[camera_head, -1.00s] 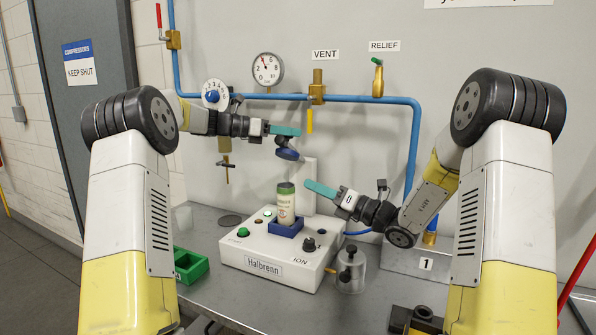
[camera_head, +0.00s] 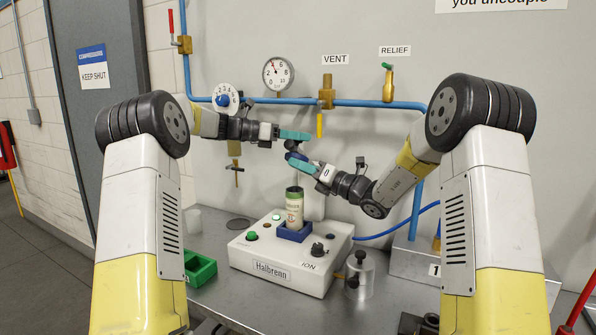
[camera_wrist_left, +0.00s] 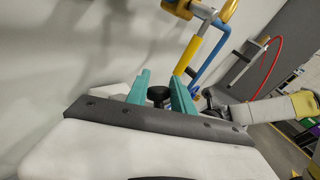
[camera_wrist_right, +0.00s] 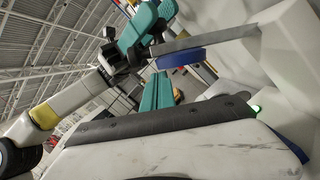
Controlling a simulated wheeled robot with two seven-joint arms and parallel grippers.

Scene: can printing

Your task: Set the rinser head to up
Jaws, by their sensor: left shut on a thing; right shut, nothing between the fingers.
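The rinser head (camera_head: 298,155) is a blue piece on an arm above the can (camera_head: 294,206), with a gap between them. It looks tilted in the head view and also shows in the right wrist view (camera_wrist_right: 182,58). My left gripper (camera_head: 308,136) is just above it. In the left wrist view its teal fingers (camera_wrist_left: 160,88) are shut on a black knob (camera_wrist_left: 158,94). My right gripper (camera_head: 291,159) is shut and empty, with its tip close beside the blue head. I cannot tell whether they touch. The can stands upright in a blue holder (camera_head: 294,234).
The white Halbrenn box (camera_head: 280,268) carries buttons and a black dial (camera_head: 317,249). Blue piping (camera_head: 370,103) and a gauge (camera_head: 278,72) run along the wall.

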